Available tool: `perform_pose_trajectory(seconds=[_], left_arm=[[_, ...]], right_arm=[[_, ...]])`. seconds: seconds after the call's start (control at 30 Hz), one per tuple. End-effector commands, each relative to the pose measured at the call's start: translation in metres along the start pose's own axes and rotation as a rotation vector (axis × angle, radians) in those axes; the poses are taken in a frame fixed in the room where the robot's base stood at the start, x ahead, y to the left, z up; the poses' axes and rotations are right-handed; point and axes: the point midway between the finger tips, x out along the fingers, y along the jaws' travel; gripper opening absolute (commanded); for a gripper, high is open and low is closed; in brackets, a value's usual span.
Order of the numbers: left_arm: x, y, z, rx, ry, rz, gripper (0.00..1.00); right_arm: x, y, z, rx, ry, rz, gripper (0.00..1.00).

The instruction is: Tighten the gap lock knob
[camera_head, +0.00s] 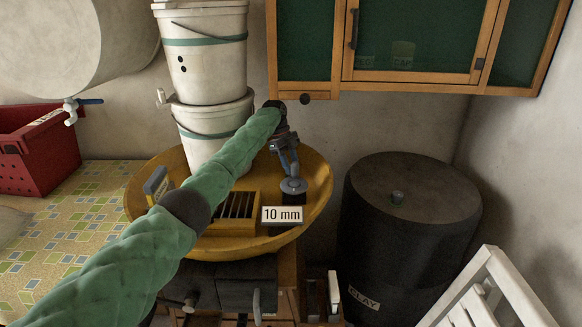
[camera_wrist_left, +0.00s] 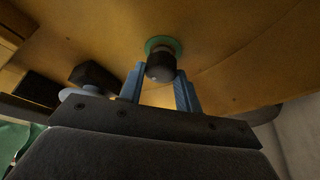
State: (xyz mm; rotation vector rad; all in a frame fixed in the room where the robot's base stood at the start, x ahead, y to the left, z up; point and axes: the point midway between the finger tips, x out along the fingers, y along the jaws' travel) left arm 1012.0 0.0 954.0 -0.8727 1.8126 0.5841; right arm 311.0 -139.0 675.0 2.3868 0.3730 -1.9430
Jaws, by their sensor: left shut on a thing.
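My left arm reaches in from the left over a round yellow pan. My left gripper (camera_head: 291,170) points down into the pan's right part. In the left wrist view its two blue fingers (camera_wrist_left: 160,88) stand on either side of a small dark round knob (camera_wrist_left: 160,68) with a green ring at its base, and they are shut on it. In the head view this knob is hidden by the gripper. A grey disc (camera_head: 293,186) lies by the fingertips, and it also shows in the left wrist view (camera_wrist_left: 78,92). A "10 mm" label (camera_head: 282,214) is in front. My right gripper is out of view.
A yellow slotted box (camera_head: 235,197) sits in the pan (camera_head: 318,178), left of the gripper. Stacked white buckets (camera_head: 207,60) stand behind. A dark clay barrel (camera_head: 405,225) is at right, a wooden cabinet (camera_head: 410,88) above, a red crate (camera_head: 40,150) at far left.

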Motion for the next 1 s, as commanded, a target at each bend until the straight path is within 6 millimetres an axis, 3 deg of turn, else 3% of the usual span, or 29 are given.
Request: perform_pose_trajectory(seconds=[0.47, 0.5, 0.57, 1.0], left_arm=[[-0.0061, -0.0011, -0.0004, 0.009, -0.004, -0.004, 0.11], [-0.0061, -0.0011, -0.0004, 0.009, -0.004, -0.004, 0.41], [-0.0056, -0.0011, -0.0005, 0.009, -0.004, -0.003, 0.53], [-0.0031, 0.0003, -0.0007, -0.021, -0.001, -0.01, 0.55]], right_arm=[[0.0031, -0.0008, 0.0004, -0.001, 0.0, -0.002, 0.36], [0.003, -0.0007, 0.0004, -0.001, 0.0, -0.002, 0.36], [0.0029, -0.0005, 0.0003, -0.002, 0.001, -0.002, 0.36], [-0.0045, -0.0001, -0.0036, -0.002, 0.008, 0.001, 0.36]])
